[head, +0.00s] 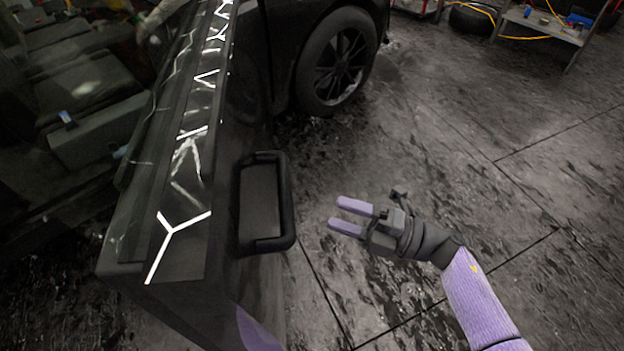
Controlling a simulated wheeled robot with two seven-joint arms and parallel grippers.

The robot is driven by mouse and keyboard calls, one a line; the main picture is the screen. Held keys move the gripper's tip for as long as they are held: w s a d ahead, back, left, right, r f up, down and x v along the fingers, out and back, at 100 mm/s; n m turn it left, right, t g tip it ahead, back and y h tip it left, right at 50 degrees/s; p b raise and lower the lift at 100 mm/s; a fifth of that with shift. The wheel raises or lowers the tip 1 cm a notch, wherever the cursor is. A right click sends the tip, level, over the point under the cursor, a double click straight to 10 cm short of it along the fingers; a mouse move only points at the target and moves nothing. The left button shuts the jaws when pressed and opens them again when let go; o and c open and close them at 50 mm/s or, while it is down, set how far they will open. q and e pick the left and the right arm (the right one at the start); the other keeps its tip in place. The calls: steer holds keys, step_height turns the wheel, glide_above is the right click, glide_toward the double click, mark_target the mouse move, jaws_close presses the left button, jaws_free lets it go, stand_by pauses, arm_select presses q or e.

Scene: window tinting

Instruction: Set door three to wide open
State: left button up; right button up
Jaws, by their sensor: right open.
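A dark car door (225,250) fills the left middle of the head view, seen from above along its top edge. Bright light lines reflect along it. A black handle (286,200) shaped like a loop stands on its outer side. My right gripper (343,215) is to the right of the handle, apart from it. Its two purple fingers point left towards the handle, with a gap between them and nothing in it. My left gripper is not in view.
The car's front wheel (337,62) is beyond the door. The cabin with a seat (95,85) lies to the left. A low workbench (545,25) with tools and an orange cable stands at the top right. The dark tiled floor (470,150) on the right is clear.

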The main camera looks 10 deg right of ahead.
mark_target(285, 198)
steer(key=b+x, duration=0.1)
steer(key=x, duration=0.9)
steer(key=shift+s+a, duration=0.1)
steer(key=shift+a, duration=0.05)
jaws_close()
stand_by(0.4)
stand_by(0.4)
